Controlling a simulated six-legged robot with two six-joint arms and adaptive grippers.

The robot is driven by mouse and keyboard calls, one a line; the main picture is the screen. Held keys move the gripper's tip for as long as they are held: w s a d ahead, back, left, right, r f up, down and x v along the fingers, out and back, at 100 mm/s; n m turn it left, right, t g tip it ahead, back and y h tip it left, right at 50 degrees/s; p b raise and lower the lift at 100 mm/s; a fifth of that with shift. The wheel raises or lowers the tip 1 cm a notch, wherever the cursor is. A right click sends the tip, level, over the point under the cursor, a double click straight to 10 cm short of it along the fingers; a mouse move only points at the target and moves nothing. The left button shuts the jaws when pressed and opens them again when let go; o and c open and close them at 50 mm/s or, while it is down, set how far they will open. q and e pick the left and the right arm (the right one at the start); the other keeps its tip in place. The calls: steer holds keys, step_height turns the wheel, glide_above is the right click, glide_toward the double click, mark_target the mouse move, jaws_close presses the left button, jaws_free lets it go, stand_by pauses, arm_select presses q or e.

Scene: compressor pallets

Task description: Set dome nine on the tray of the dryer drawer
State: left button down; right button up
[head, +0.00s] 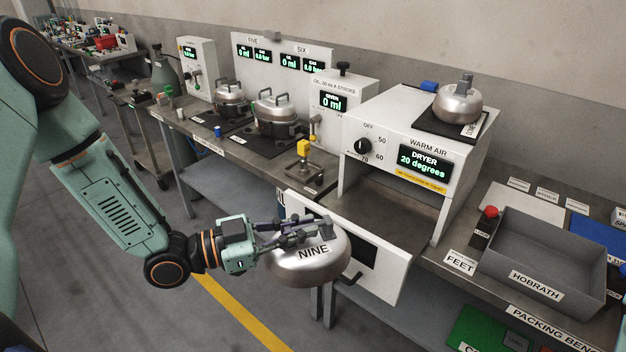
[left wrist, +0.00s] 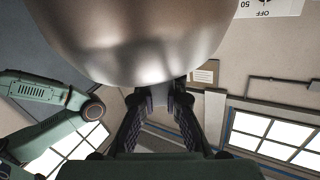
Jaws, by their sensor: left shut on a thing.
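Dome nine (head: 308,264) is a rounded silver metal dome labelled NINE. My left gripper (head: 318,230) is shut on its top part, and the dome hangs in front of the dryer drawer (head: 374,262). In the left wrist view the dome (left wrist: 140,40) fills the top, with the left gripper's fingers (left wrist: 165,105) below it. The white dryer (head: 410,145) reads 20 degrees. Its drawer is pulled out, with a grey tray (head: 385,222) that looks bare where it shows. The dome hides part of the drawer front. My right gripper is not in view.
Another silver dome (head: 458,103) sits on a dark pad on top of the dryer. A yellow-topped fixture (head: 303,150) stands left of the drawer. A grey HOBRATH bin (head: 540,262) is on the packing bench to the right. Two lidded pots (head: 276,112) stand further back.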

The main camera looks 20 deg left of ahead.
mark_target(277, 263)
arm_select(q)
steer(key=shift+m+g+h, duration=0.3)
steer(key=shift+g, duration=0.1)
steer(key=s+f+b, duration=0.1)
steer(key=f, duration=0.1)
steer(key=s+f+b, duration=0.2)
steer(key=shift+s+f, duration=0.1)
steer(key=shift+f, duration=0.2)
step_height(277, 263, down, 15)
steer(key=b, duration=1.5)
steer(key=shift+s, duration=0.3)
